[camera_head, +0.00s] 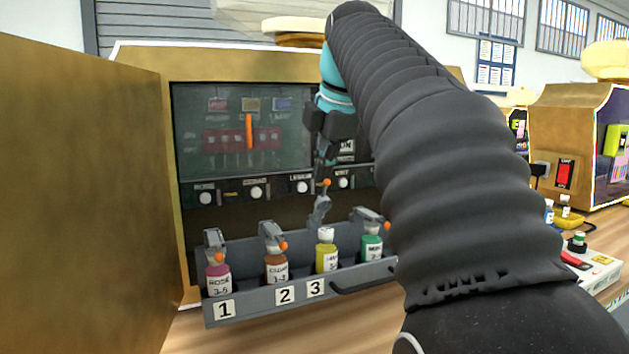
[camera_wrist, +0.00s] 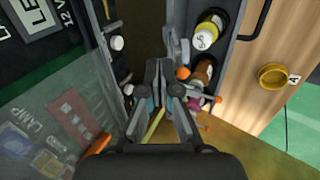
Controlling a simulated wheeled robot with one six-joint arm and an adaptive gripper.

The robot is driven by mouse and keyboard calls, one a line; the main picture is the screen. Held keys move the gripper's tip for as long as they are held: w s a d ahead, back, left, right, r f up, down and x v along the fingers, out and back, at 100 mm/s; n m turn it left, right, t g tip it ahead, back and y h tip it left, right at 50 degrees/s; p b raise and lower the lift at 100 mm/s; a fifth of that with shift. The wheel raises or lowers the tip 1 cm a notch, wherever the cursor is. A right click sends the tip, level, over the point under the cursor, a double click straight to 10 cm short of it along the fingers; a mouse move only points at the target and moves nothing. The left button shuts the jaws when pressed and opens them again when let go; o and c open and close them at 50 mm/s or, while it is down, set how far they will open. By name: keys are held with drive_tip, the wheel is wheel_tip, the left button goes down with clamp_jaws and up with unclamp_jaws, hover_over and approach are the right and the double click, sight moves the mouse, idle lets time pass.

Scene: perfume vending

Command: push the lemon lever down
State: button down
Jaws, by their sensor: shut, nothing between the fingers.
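The lemon lever (camera_head: 319,208) is grey with an orange tip. It stands up above the yellow lemon bottle (camera_head: 327,258), third from the left in the tray. My gripper (camera_head: 326,158) is shut and empty, pointing down just above the lever's orange tip. In the wrist view my gripper (camera_wrist: 162,72) is beside a grey lever with an orange tip (camera_wrist: 183,73), close to it. I cannot tell whether they touch. The yellow bottle (camera_wrist: 207,32) also shows there.
The grey tray (camera_head: 256,309) also holds the rose (camera_head: 219,279), brown (camera_head: 277,268) and green (camera_head: 372,248) bottles, whose levers have orange tips hanging lower. A row of white knobs (camera_head: 256,193) runs above. A brown panel (camera_head: 80,200) stands close on the left.

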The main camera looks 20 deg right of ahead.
drive_tip(key=shift+s+f+b, duration=0.3)
drive_tip(key=shift+s, duration=0.3)
drive_tip(key=shift+f, duration=0.1)
drive_tip(key=shift+s+f+b, duration=0.45)
drive_tip(key=shift+s+b, duration=0.1)
drive_tip(key=shift+s, duration=0.05)
drive_tip(key=shift+r, duration=0.15)
drive_tip(key=p+v, duration=0.7)
drive_tip(key=v, duration=0.3)
drive_tip(key=shift+w+r, duration=0.25)
drive_tip(key=shift+r, duration=0.15)
idle(0.6)
